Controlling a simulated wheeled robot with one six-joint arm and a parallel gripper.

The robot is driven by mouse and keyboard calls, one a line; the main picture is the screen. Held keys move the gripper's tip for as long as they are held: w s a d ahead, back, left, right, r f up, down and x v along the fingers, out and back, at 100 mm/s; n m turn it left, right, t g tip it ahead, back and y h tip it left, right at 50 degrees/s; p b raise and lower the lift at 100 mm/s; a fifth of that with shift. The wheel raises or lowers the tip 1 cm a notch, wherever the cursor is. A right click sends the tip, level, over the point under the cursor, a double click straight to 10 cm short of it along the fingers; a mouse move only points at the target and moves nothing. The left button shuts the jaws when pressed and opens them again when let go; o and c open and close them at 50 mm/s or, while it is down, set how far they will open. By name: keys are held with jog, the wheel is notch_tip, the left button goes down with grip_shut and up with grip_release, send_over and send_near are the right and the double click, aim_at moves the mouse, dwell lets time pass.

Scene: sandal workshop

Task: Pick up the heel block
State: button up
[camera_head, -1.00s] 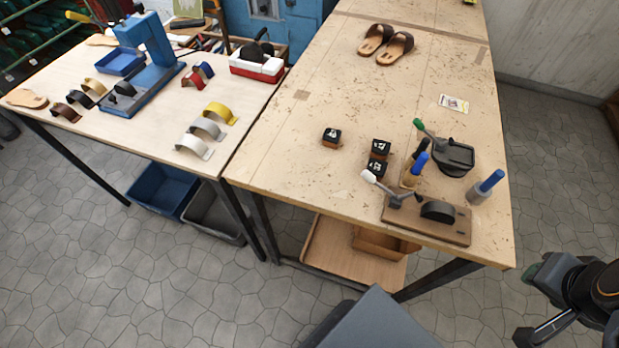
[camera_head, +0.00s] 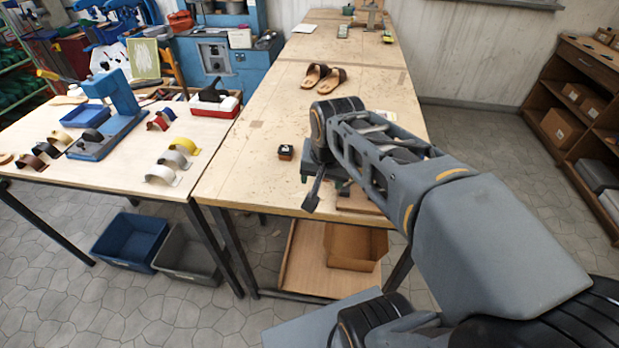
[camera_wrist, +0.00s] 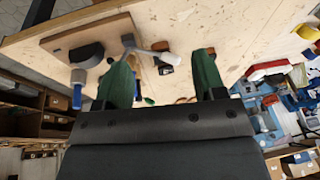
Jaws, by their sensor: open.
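A small black block with a brown base, likely a heel block (camera_head: 286,152), sits on the right-hand workbench in the head view, left of my arm. In the wrist view a similar dark-and-orange block (camera_wrist: 166,70) shows between my fingertips in the picture, apart from them and beyond. My gripper (camera_wrist: 165,56) is open and empty, its two green fingers apart. In the head view my gripper (camera_head: 311,182) is partly hidden by my own arm, over the bench's near edge. The other blocks seen earlier are hidden behind the arm.
A wooden fixture board (camera_wrist: 88,42) with a lever lies near the fingers. Sandals (camera_head: 322,76) lie farther back on the bench. Arched straps (camera_head: 172,160) stand on the left table.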

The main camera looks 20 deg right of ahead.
jog(key=w+d+m, duration=0.1)
jog(key=w+m, duration=0.2)
jog(key=w+d+m+g+b, duration=0.1)
jog(key=w+m, duration=0.2)
jog(key=w+d+m, duration=0.2)
jog(key=w+m, duration=0.1)
jog(key=shift+w+f+m+g, duration=0.1)
jog(key=shift+w+m+g, duration=0.2)
jog(key=shift+w+g, duration=0.1)
jog(key=w+d+f+m+g+b, duration=0.1)
jog(key=w+d+f+m, duration=0.1)
jog(key=w+d+m, duration=0.35)
jog(key=f+m, duration=0.1)
jog(key=f, duration=0.1)
jog(key=w+f+m, duration=0.1)
jog(key=f, duration=0.2)
jog(key=f+m, duration=0.1)
jog(key=f, duration=0.2)
jog(key=shift+w+a+f+m+g, duration=0.25)
jog(key=shift+w+a+g, duration=0.05)
jog(key=shift+w+a, duration=0.1)
jog(key=shift+s+f+p, duration=0.15)
jog(key=shift+f+p, duration=0.35)
jog(key=shift+f, duration=2.55)
jog(key=c, duration=0.7)
